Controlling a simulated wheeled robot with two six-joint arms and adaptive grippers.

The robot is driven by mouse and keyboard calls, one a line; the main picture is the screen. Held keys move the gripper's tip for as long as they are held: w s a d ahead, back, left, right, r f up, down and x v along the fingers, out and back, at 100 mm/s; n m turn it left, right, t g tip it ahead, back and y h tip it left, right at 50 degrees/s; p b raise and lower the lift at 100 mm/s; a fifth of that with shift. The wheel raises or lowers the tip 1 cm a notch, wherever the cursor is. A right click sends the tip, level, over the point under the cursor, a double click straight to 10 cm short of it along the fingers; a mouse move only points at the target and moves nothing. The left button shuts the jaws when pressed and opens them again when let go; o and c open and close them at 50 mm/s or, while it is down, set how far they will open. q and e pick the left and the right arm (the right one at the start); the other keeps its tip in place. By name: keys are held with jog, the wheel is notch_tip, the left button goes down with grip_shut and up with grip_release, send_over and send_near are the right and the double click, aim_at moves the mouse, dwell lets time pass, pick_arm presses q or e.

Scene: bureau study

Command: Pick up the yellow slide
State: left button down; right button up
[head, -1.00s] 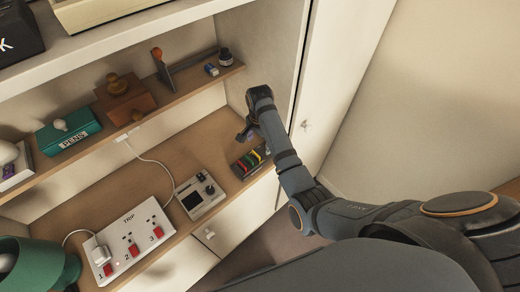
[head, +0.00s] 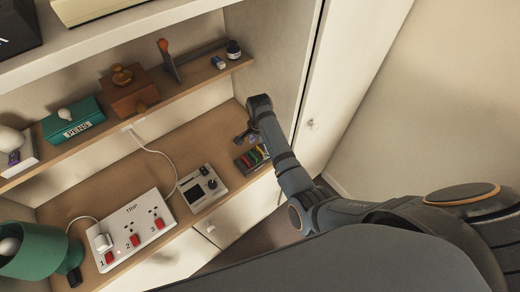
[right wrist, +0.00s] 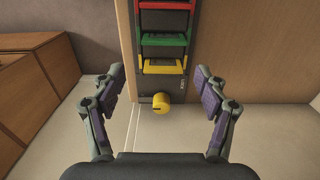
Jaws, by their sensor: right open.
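A dark narrow rack (right wrist: 145,51) holds red, green and yellow slides in a row, seen from above in the right wrist view. The yellow slide (right wrist: 163,68) is the one nearest me, a yellow frame around a dark middle. A round yellow knob (right wrist: 161,104) shows just below it. My right gripper (right wrist: 160,82) is open and empty, one finger on each side of the rack's near end, touching nothing that I can see. In the head view the right gripper (head: 245,137) hangs close behind the rack (head: 251,158) on the desk. My left gripper is not in view.
A grey device with a screen (head: 202,187) stands left of the rack, and a white power strip (head: 128,232) farther left. A shelf (head: 190,85) with boxes runs above the desk. The cabinet's side wall (head: 281,60) rises close to my right arm.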

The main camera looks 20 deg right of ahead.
aim_at(261, 147)
jog(key=f, duration=0.1)
jog(key=w+d+f, duration=0.1)
jog(key=f, duration=0.1)
jog(key=shift+w+d, duration=0.1)
jog(key=shift+w, duration=0.1)
jog(key=shift+a+r, duration=0.1)
jog(key=shift+a, duration=0.15)
jog(key=shift+c, duration=0.5)
jog(key=shift+s+a+r, duration=0.15)
jog(key=shift+s+r, duration=0.05)
jog(key=shift+s, duration=0.2)
jog(key=shift+c, duration=1.3)
jog(key=shift+s, duration=0.15)
jog(key=shift+c, duration=2.5)
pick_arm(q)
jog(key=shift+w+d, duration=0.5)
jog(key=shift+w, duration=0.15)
